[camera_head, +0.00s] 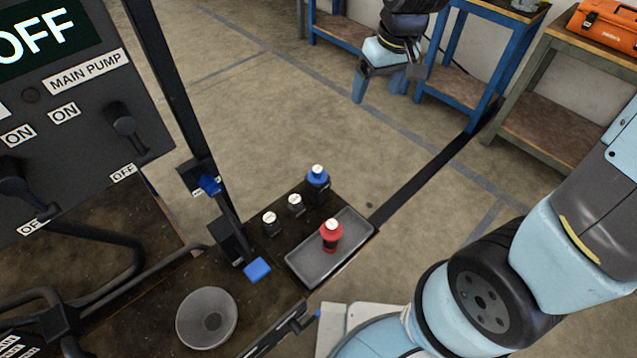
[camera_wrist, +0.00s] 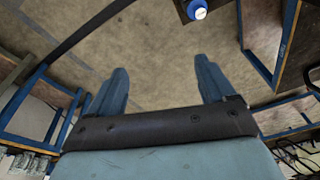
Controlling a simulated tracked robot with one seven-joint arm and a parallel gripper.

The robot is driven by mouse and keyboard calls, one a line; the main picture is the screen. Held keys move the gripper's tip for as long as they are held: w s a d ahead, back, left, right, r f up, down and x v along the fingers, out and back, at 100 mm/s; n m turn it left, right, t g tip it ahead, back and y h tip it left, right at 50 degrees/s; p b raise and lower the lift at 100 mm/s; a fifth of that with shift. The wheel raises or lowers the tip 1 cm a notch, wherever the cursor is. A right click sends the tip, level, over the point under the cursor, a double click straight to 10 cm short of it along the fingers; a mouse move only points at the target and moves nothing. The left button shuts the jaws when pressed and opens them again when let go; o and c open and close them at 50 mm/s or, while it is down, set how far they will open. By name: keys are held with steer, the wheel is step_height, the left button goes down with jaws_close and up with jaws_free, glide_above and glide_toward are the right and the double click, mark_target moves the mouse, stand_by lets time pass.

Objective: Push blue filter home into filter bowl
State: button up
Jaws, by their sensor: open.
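The blue filter (camera_head: 317,177), with a white top, stands upright in a dark holder (camera_head: 318,197) at the back of the dark deck. This holder may be the filter bowl; how deep the filter sits in it is too small to tell. The filter also shows at the top edge of the wrist view (camera_wrist: 197,11), partly cut off. My gripper (camera_head: 379,96) is well beyond the deck, at the top of the head view, over the floor. In the wrist view its two fingers (camera_wrist: 161,64) are wide apart with nothing between them, and the filter is clear of them.
A red filter (camera_head: 331,237) stands in a grey tray (camera_head: 310,269) in front of the blue one. Two small white-capped dark fittings (camera_head: 270,222) stand left of it. Workbenches stand behind.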

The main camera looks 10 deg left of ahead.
steer(key=a+f+n+g, duration=0.1)
steer(key=a+f+n, duration=0.1)
steer(key=a+f, duration=0.55)
steer(key=n+h, duration=0.2)
glide_above(317, 169)
steer(key=shift+g, duration=0.3)
step_height(317, 169, down, 8)
steer(key=shift+f, duration=0.25)
steer(key=shift+f, duration=4.45)
steer(key=c, duration=1.4)
